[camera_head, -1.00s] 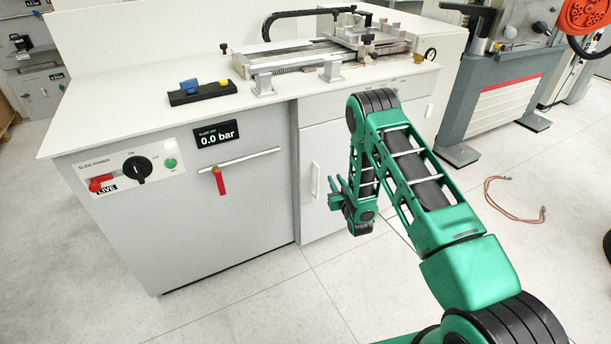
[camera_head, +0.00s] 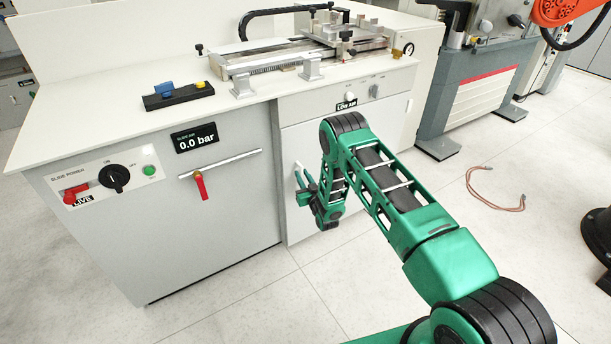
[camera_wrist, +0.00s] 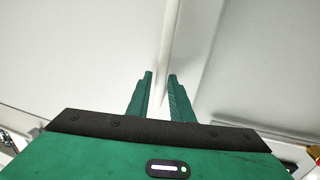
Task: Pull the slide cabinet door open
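The slide cabinet door (camera_head: 302,142) is a white panel on the right part of the bench front, below the LOW AIR label, and looks closed. Its slim, upright white handle (camera_head: 297,172) is near the panel's left side, partly covered by my fingers. My green gripper (camera_head: 303,187) is at the handle, fingers toward the door. In the wrist view, the handle (camera_wrist: 167,40) runs between my two fingertips (camera_wrist: 160,76), nearer the right one. The fingers are apart, and I cannot tell whether either touches the bar.
Left of the door is a grey panel with a 0.0 bar display (camera_head: 195,138), a red-handled valve (camera_head: 201,185) and a power switch (camera_head: 115,178). A hose (camera_head: 495,198) lies on the floor at right. The floor before the bench is clear.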

